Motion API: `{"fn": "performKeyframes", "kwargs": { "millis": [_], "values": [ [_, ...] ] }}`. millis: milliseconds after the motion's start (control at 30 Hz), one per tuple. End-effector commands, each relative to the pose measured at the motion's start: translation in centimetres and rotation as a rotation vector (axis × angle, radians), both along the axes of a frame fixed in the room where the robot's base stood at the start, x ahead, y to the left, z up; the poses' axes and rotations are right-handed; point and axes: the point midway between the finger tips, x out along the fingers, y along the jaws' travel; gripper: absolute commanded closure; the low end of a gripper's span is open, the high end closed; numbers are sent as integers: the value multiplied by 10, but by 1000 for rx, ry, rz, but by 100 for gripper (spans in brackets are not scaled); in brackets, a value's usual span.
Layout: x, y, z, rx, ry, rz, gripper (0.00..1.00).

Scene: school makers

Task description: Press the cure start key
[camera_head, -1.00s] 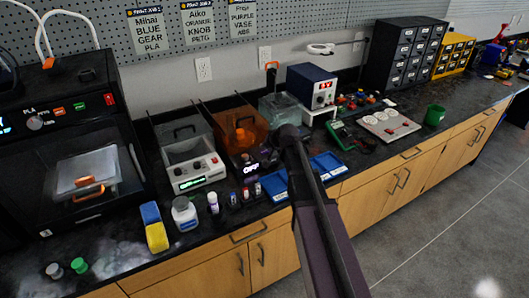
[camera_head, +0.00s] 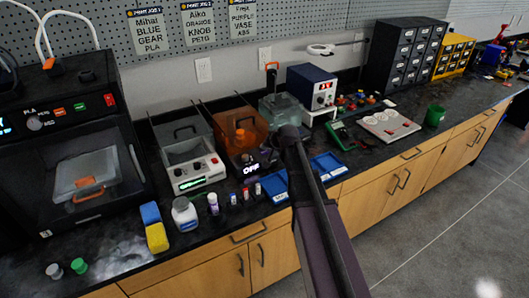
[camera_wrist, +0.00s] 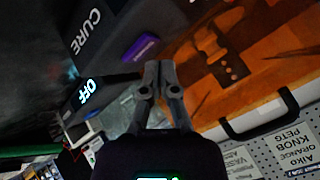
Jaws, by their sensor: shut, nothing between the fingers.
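The cure machine with its orange see-through cover (camera_head: 241,128) stands on the black bench in the head view. Its lit display (camera_wrist: 87,92) reads OFF in the wrist view, and a CURE label (camera_wrist: 87,32) is on its dark front. A purple key (camera_wrist: 142,47) sits on the same front, near the label. My gripper (camera_wrist: 160,68) is shut and empty, its fingertips close to the purple key in the picture. I cannot tell whether they touch it. In the head view my arm hides the gripper.
A white wash unit (camera_head: 190,160) stands left of the cure machine, with small bottles (camera_head: 213,203) in front. Blue trays (camera_head: 328,164) lie to the right. A black printer (camera_head: 65,130) fills the left end. The floor (camera_head: 440,220) at right is clear.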

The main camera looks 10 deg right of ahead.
Motion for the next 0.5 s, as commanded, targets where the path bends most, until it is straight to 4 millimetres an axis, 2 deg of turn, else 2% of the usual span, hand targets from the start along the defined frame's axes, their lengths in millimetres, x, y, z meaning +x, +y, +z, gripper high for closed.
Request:
{"fn": "performKeyframes", "kwargs": {
  "millis": [500],
  "values": [
    [0, 0, -9, 0, 0, 0, 100]
  ]
}}
